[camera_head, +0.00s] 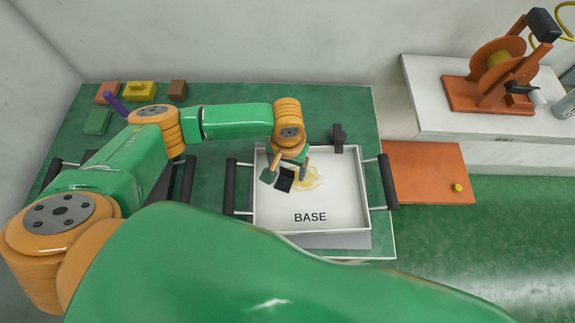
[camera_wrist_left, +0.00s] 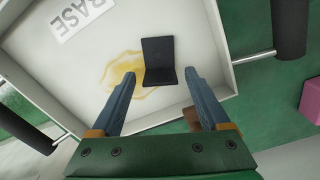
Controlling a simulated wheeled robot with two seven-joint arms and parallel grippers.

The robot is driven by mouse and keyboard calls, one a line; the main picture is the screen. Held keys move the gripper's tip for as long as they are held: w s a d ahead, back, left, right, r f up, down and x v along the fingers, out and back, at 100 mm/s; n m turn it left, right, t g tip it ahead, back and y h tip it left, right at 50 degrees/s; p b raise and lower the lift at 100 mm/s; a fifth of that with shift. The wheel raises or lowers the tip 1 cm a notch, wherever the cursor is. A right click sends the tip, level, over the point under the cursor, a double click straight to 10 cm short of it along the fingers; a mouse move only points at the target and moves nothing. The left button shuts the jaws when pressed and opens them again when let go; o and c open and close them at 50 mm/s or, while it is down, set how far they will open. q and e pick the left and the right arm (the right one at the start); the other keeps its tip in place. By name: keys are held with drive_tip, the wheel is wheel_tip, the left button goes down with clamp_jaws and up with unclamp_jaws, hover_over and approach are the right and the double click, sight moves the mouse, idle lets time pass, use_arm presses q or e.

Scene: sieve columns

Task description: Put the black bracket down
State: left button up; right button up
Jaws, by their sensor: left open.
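The black bracket (camera_head: 285,181) lies in the white tray marked BASE (camera_head: 345,213), left of the tray's middle, partly over a yellowish stain. In the left wrist view the bracket (camera_wrist_left: 160,58) shows as a dark bent plate just past my fingertips. My left gripper (camera_head: 286,173) is open over the tray, and its blue-grey fingers also show in the left wrist view (camera_wrist_left: 162,78). No finger visibly grips the bracket. The exact gap between fingertips and bracket is hard to tell. My right gripper is not in view.
The tray has black side handles (camera_head: 388,181). A dark upright piece (camera_head: 338,138) stands at its back edge. Several coloured blocks (camera_head: 140,90) lie at the back left. An orange board (camera_head: 425,172) and a white bench (camera_head: 440,110) with an orange machine (camera_head: 495,75) are at the right.

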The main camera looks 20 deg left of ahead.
use_arm(q)
wheel_tip(320, 180, up, 12)
drive_tip(key=shift+p, duration=0.4)
drive_tip(key=shift+r, duration=0.1)
